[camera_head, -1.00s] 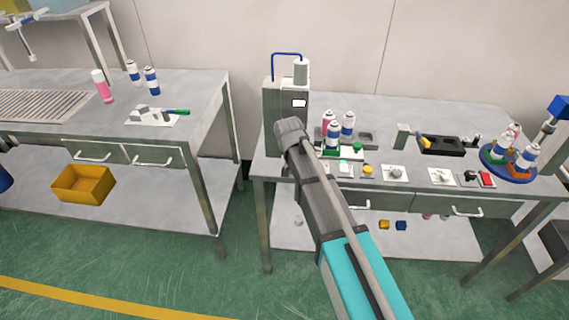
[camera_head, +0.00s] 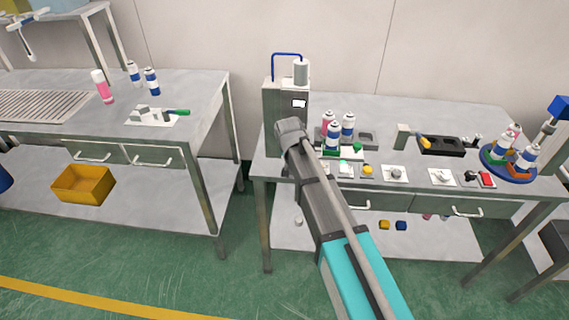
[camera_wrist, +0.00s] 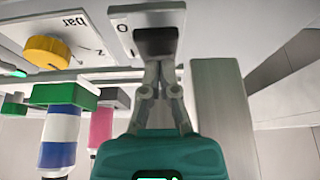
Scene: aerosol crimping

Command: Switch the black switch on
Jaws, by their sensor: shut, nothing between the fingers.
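The black switch (camera_wrist: 157,41) shows in the wrist view on a white plate (camera_wrist: 117,18) marked with a 0. My gripper (camera_wrist: 160,64) is shut and empty. Its fingertips are right at the switch's near edge, and I cannot tell whether they press on it. The switch's tilt is not clear, since the fingers partly cover it. In the head view my arm hides the switch and the fingertips, in front of the grey machine (camera_head: 271,108).
A yellow knob (camera_wrist: 48,55) sits on a plate marked bar beside the switch. Spray cans (camera_head: 333,138) stand close by, one blue and white (camera_wrist: 59,130) in the wrist view. A grey upright block (camera_wrist: 222,110) is close beside my gripper.

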